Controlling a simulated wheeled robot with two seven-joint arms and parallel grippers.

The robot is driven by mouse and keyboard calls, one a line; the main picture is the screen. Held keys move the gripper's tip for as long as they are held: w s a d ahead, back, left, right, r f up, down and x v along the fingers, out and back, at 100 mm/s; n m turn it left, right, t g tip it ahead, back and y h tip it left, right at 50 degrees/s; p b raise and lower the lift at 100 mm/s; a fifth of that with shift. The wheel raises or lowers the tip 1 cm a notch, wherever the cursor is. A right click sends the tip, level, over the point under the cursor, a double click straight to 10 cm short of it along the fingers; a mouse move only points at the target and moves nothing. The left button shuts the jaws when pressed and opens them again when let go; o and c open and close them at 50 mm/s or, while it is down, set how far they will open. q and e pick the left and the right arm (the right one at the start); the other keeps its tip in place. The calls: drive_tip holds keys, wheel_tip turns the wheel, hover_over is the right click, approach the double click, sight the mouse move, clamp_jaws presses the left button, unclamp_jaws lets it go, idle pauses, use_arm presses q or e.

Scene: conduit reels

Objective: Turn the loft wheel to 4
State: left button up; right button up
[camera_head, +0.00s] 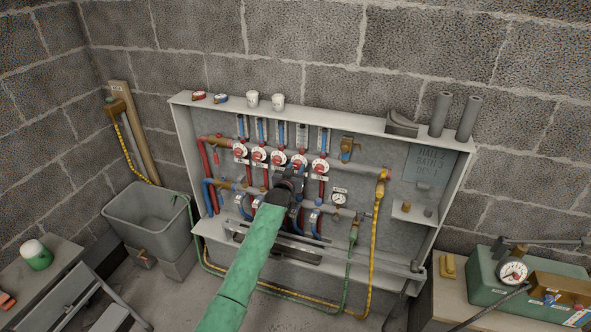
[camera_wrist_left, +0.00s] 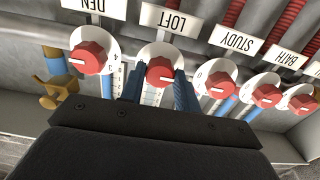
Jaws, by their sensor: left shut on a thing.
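The loft wheel (camera_wrist_left: 163,72) is a red knob with a white pointer mark on a round white dial, below an upside-down LOFT label (camera_wrist_left: 172,20) in the left wrist view. I cannot read the loft dial's numbers. My left gripper (camera_wrist_left: 160,86) has its two blue fingers on either side of the red knob and is shut on it. In the head view the left gripper (camera_head: 294,174) reaches up to the row of wheels, partly hiding the loft wheel (camera_head: 299,161). My right gripper is not in view.
The den wheel (camera_wrist_left: 91,57) and the study wheel (camera_wrist_left: 219,84) stand close on either side, with more wheels beyond. Pipes and a pressure gauge (camera_head: 338,199) lie below the row. A grey shelf box (camera_head: 455,190) frames the panel.

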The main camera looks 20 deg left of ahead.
use_arm(q)
drive_tip(key=shift+f, duration=0.2)
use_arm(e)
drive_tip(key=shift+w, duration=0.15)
use_arm(q)
drive_tip(key=o, duration=1)
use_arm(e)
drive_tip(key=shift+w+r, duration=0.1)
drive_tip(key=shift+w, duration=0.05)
use_arm(q)
drive_tip(key=shift+s+r, duration=0.1)
drive_tip(key=shift+s, duration=0.25)
drive_tip(key=s+b, duration=0.1)
drive_tip(key=s, duration=0.6)
drive_tip(key=shift+a+b, duration=0.1)
drive_tip(key=shift+b, duration=0.3)
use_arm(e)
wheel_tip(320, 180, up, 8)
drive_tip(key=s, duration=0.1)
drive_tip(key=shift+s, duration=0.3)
